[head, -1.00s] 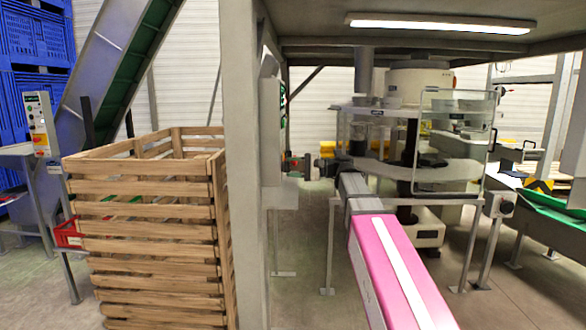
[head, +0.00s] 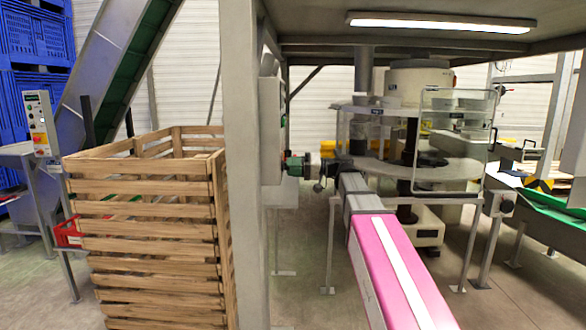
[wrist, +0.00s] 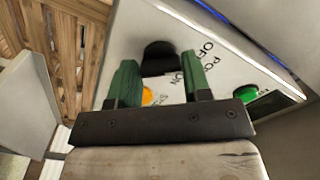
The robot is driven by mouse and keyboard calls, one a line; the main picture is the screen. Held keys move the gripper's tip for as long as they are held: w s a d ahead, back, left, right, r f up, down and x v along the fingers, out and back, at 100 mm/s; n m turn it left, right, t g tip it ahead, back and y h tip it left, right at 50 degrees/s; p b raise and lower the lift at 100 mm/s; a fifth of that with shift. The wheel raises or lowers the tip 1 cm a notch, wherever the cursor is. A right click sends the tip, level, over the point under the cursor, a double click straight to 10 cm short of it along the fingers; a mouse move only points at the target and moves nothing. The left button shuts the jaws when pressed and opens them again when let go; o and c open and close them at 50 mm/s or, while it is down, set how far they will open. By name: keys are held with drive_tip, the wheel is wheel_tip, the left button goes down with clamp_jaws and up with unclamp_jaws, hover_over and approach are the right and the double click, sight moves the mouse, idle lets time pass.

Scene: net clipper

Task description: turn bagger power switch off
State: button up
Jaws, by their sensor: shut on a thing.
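A light grey control panel (wrist: 222,45) fills much of the wrist view, with printed lettering that includes "OFF" and "ON". A black switch knob (wrist: 160,50) sits on it beside this lettering. My gripper (wrist: 159,64) has its two green fingers on either side of the knob and is shut on it; the fingers partly hide the contact. In the head view, my gripper (head: 288,165) reaches left to the control box (head: 270,130), which is seen nearly edge-on, so the knob does not show there.
An orange button (wrist: 148,96) and a green button (wrist: 246,94) are on the panel near my fingers. A grey post (head: 243,160) and a slatted wooden crate (head: 150,225) stand left of the box. A round machine table (head: 425,172) stands behind my arm.

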drive_tip(key=shift+f+n, duration=0.1)
drive_tip(key=shift+n, duration=0.4)
idle(0.3)
drive_tip(key=o, duration=0.9)
drive_tip(key=shift+d, duration=0.15)
drive_tip(key=d, duration=1)
drive_tip(key=shift+s+d, duration=0.2)
drive_tip(key=shift+d, duration=0.1)
